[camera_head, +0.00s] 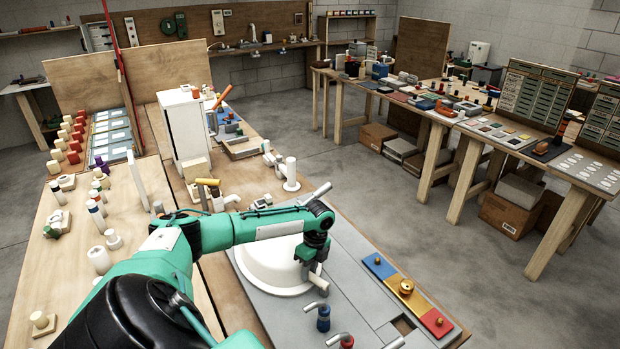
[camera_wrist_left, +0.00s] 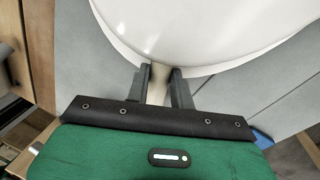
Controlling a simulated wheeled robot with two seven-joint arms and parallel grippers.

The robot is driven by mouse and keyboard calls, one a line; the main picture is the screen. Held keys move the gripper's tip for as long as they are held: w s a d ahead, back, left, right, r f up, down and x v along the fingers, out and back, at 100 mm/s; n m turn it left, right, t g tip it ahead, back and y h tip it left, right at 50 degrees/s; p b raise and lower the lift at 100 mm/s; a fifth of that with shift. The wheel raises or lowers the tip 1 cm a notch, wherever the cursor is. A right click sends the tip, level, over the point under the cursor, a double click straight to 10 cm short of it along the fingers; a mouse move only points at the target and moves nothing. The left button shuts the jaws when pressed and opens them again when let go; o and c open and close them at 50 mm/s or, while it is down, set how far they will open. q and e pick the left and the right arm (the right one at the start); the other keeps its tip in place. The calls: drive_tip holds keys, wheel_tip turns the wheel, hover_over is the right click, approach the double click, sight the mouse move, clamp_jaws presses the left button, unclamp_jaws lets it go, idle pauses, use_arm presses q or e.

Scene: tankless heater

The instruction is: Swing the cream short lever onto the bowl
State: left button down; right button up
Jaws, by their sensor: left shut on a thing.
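The white bowl (camera_head: 262,268) sits in the grey panel (camera_head: 345,262), partly hidden behind my left arm. My left gripper (camera_head: 312,266) points down at the bowl's right edge and is shut on the cream short lever (camera_head: 317,281). In the left wrist view the bowl (camera_wrist_left: 205,30) fills the top, and the lever (camera_wrist_left: 158,84) shows between the two dark fingers (camera_wrist_left: 160,80), close to the bowl's rim. The lever's far end and mount are hard to make out. My right gripper does not show.
A blue, yellow and red strip (camera_head: 384,269) with knobs lies to the right. Another pale lever (camera_head: 316,193) is behind my arm. Several pegs crowd the left bench.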

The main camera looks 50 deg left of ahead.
use_arm(q)
drive_tip(key=c, duration=1.2)
unclamp_jaws()
drive_tip(key=shift+w, duration=0.1)
drive_tip(key=shift+c, duration=0.2)
wheel_tip(320, 180, up, 14)
drive_tip(key=w+b, duration=0.2)
drive_tip(key=b, duration=0.1)
drive_tip(key=shift+w+a+f, duration=0.15)
drive_tip(key=shift+w+f, duration=0.05)
drive_tip(key=shift+w, duration=0.15)
